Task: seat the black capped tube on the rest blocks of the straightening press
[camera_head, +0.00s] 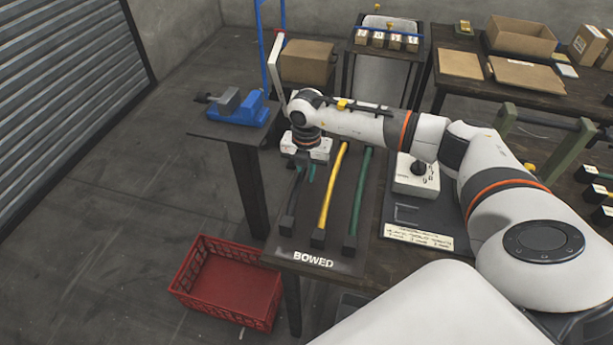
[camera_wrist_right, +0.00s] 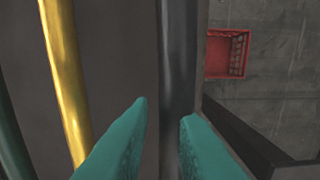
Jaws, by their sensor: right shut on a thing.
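The black capped tube (camera_head: 293,200) lies at the left of the BOWED board (camera_head: 285,253), its near black cap toward me. In the right wrist view the tube (camera_wrist_right: 178,50) runs between the two teal fingers of my right gripper (camera_wrist_right: 165,112). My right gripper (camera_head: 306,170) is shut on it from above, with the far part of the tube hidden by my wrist. I cannot tell any lift off the board. The left gripper is out of view. I cannot make out the straightening press's rest blocks for certain.
A yellow tube (camera_head: 331,195) and a green tube (camera_head: 358,195) lie right of the black one. A white-based gauge (camera_head: 415,178) and a green-posted frame (camera_head: 553,158) stand farther right. A blue vise (camera_head: 240,108) is at left. A red crate (camera_head: 228,283) is on the floor.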

